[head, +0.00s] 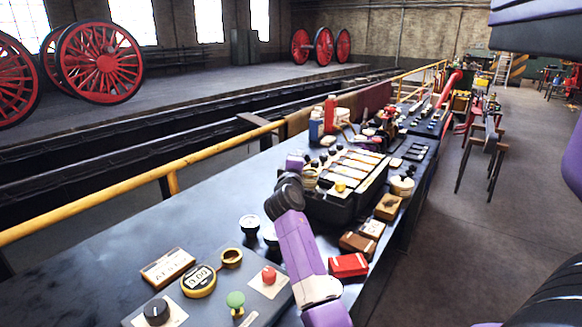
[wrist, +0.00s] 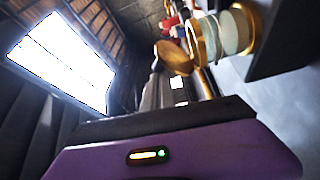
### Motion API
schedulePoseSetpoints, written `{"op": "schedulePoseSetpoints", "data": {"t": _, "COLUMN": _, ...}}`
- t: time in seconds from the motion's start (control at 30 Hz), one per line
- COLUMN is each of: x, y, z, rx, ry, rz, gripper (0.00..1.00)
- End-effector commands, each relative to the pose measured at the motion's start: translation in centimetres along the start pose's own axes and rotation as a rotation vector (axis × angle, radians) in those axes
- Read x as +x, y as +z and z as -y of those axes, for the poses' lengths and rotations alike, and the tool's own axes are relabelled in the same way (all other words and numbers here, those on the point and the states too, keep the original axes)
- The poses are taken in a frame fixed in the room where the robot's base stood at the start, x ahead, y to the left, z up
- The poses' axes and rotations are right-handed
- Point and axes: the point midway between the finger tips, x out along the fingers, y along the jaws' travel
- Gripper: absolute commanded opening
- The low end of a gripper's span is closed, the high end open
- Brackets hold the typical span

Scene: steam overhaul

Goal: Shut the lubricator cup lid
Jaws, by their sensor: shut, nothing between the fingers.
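The lubricator cup (wrist: 206,40) shows in the wrist view as brass rings around a pale glass body, lying sideways in the turned picture. Its round brass lid (wrist: 174,58) stands tilted open at the cup's end. In the head view the cup (head: 311,179) is a small brass and pale shape at the near left end of the dark machine block, partly covered by my arm. My gripper (wrist: 165,74) is shut and empty, its dark fingers close to the lid; I cannot tell whether they touch. In the head view the purple hand (head: 295,160) is beside the cup, fingertips hidden.
The dark block (head: 340,209) carries several pale bars and knobs. A red box (head: 348,265), wooden boxes (head: 388,207) and a white pot (head: 402,186) stand along the right edge. A control panel (head: 215,300) is at the near left. The left bench top (head: 110,255) is clear.

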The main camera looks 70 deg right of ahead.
Motion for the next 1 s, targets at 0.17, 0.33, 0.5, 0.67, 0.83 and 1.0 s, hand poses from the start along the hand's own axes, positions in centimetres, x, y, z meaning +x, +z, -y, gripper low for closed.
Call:
{"op": "schedulePoseSetpoints", "data": {"t": 0.17, "x": -0.1, "y": 0.9, "z": 0.1, "rx": -0.001, "ry": -0.001, "rz": 0.0, "gripper": 0.0}}
{"op": "schedulePoseSetpoints", "data": {"t": 0.33, "x": -0.5, "y": 1.6, "z": 0.3, "rx": -0.002, "ry": -0.001, "rz": 0.001, "gripper": 0.0}}
{"op": "schedulePoseSetpoints", "data": {"t": 0.5, "x": -0.7, "y": 2.2, "z": 0.7, "rx": -0.002, "ry": -0.002, "rz": 0.001, "gripper": 0.0}}
{"op": "schedulePoseSetpoints", "data": {"t": 0.67, "x": -0.9, "y": 2.5, "z": 0.8, "rx": -0.002, "ry": -0.001, "rz": 0.0, "gripper": 0.0}}
{"op": "schedulePoseSetpoints", "data": {"t": 0.83, "x": -1.0, "y": 2.7, "z": 1.0, "rx": -0.002, "ry": 0.0, "rz": 0.0, "gripper": 0.0}}
{"op": "schedulePoseSetpoints", "data": {"t": 1.0, "x": -1.0, "y": 2.8, "z": 1.1, "rx": -0.002, "ry": 0.0, "rz": 0.001, "gripper": 0.0}}
